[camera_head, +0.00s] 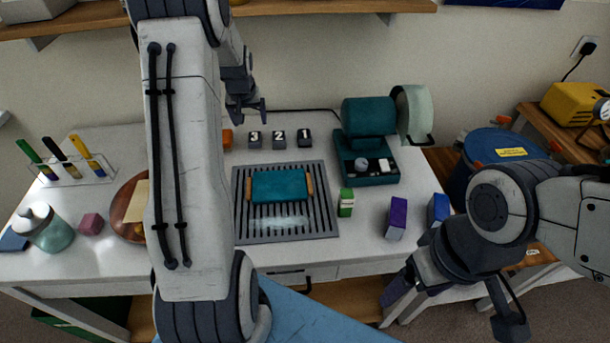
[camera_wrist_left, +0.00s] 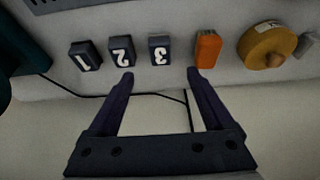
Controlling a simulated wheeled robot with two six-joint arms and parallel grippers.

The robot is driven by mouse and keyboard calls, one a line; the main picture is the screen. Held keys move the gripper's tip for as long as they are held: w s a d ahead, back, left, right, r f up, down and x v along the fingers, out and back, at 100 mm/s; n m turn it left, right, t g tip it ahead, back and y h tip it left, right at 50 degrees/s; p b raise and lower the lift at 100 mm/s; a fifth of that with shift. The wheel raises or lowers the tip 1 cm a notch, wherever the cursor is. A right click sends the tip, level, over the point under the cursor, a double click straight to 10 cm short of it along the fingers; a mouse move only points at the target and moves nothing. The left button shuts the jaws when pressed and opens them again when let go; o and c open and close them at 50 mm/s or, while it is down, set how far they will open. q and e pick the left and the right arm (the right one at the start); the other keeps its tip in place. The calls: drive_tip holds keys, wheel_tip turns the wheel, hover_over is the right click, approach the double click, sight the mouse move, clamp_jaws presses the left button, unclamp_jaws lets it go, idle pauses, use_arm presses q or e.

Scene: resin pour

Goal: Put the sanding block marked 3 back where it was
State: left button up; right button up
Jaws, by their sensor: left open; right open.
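The dark sanding block marked 3 (camera_head: 255,139) stands on the white table behind the slotted grate, at the left end of a row with block 2 (camera_head: 279,140) and block 1 (camera_head: 304,138). The left wrist view also shows block 3 (camera_wrist_left: 159,50), with block 2 (camera_wrist_left: 122,51) and block 1 (camera_wrist_left: 85,56) to its left. My left gripper (camera_head: 248,112) is open and empty, above and behind block 3. In its wrist view the fingertips (camera_wrist_left: 160,76) are apart, block 3 lying between their directions, untouched. My right gripper (camera_head: 452,306) is open and empty at the table's front right.
An orange block (camera_wrist_left: 208,47) stands beside block 3, with a yellow round object (camera_wrist_left: 266,44) beyond. A teal machine (camera_head: 369,150) stands right of the row. A teal slab (camera_head: 279,186) lies on the grate (camera_head: 327,225). Purple (camera_head: 397,218) and green (camera_head: 346,203) boxes stand right.

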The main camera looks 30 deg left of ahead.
use_arm(q)
drive_tip(key=s+d+r+m+g+h, duration=0.1)
drive_tip(key=s+d+r+m, duration=0.2)
drive_tip(key=d, duration=1)
drive_tip(key=s+d+r+m+h, duration=0.1)
drive_tip(key=s+d+r+m, duration=0.15)
drive_tip(key=d, duration=1.05)
drive_tip(key=s+d+m+g, duration=0.1)
drive_tip(key=s+d, duration=0.3)
drive_tip(key=s, duration=0.4)
drive_tip(key=s+d+r+m+g+h, duration=0.1)
drive_tip(key=s+d+m, duration=0.3)
drive_tip(key=s, duration=0.5)
drive_tip(key=s+d+m+g, duration=0.1)
drive_tip(key=s+d+m, duration=0.2)
drive_tip(key=s+d, duration=0.3)
drive_tip(key=s, duration=0.3)
drive_tip(key=shift+r, duration=0.35)
drive_tip(key=shift+d, duration=0.1)
